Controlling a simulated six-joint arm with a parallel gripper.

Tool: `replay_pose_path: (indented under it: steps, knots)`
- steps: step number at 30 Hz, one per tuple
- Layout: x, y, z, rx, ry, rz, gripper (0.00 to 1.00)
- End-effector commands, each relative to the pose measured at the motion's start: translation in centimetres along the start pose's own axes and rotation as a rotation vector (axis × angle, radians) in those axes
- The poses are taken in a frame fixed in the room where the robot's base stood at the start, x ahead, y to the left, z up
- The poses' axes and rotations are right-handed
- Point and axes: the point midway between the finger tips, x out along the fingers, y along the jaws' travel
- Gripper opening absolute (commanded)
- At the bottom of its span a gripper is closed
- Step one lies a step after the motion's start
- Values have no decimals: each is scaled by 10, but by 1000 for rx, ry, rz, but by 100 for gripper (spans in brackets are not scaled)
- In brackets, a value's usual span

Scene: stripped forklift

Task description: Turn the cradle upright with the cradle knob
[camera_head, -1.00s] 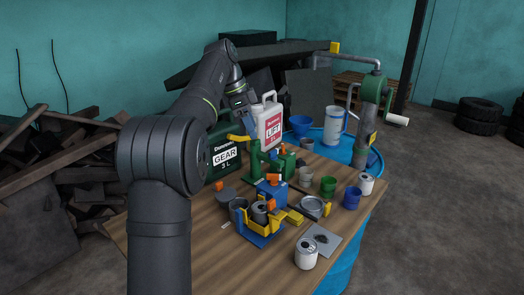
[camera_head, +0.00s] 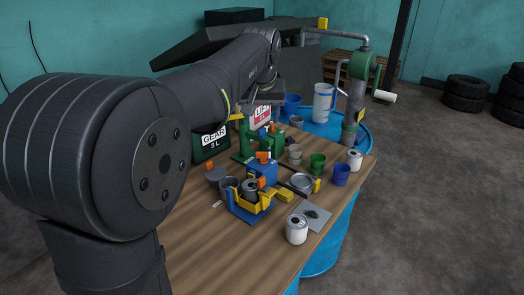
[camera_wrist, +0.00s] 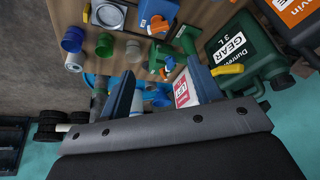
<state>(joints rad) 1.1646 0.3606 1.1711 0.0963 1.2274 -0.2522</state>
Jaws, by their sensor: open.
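The cradle appears tilted. A blue block with an orange top (camera_head: 263,172) stands just behind. My gripper (camera_wrist: 163,84) is open and empty in the wrist view, its fingers spread above the far part of the table. In the head view the arm partly hides it above the white jug. The cradle is not clearly visible in the wrist view.
Several cups, a grey dish (camera_head: 301,182) and a white can (camera_head: 297,229) stand at right. The table's front left is clear.

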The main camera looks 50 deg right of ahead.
Motion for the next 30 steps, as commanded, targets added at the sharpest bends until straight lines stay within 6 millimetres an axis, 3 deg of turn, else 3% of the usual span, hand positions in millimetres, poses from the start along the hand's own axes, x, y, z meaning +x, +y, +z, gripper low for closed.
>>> replay_pose_path:
  steps: [5, 21, 30]
  knots:
    - [21, 0, 1, -4, -4, -2, 58]
    - [135, -1, 1, -2, -5, -2, 58]
    - [170, 0, 0, -2, -2, -1, 58]
